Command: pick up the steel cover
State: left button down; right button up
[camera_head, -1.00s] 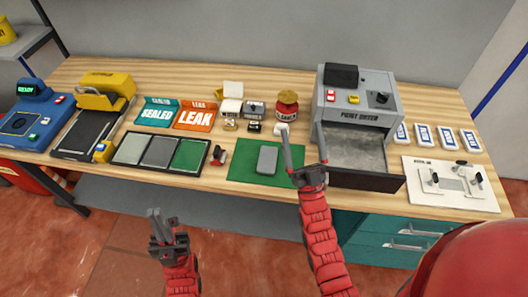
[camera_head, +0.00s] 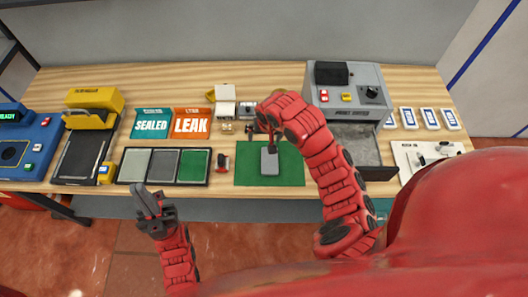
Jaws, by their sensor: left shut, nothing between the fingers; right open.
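A grey rounded block (camera_head: 270,163), which looks like the steel cover, lies flat on the green mat (camera_head: 247,176) near the middle of the table. My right gripper (camera_head: 271,146) points down at the far end of this block and is open. Its fingers are small here, and I cannot tell whether they touch the block. My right forearm hides part of the table behind. My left gripper (camera_head: 149,203) is shut and empty, in front of the table's front edge, below the three-panel tray (camera_head: 121,178).
A white fixture board (camera_head: 402,160) lies further right. SEALED (camera_head: 151,124) and LEAK (camera_head: 192,123) signs stand left. Small parts (camera_head: 226,126) sit behind the mat.

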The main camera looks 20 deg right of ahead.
jog(key=s+g, duration=0.1)
jog(key=s, duration=0.1)
jog(key=b, duration=0.9)
send_over(269, 160)
jog(key=s, duration=0.1)
jog(key=shift+h, duration=0.3)
jog(key=f, duration=1.1)
jog(key=shift+a+f, duration=0.1)
jog(key=shift+a, duration=0.15)
jog(key=shift+w+d+f+p, duration=0.15)
jog(key=shift+f+p, duration=0.5)
jog(key=shift+f, duration=0.35)
jog(key=shift+d+f+p, duration=0.1)
jog(key=shift+f+p, duration=0.55)
jog(key=shift+f, duration=0.3)
jog(key=shift+w+f, duration=0.15)
jog(key=shift+f, duration=0.35)
jog(key=c, duration=1.4)
jog(key=shift+c, duration=0.2)
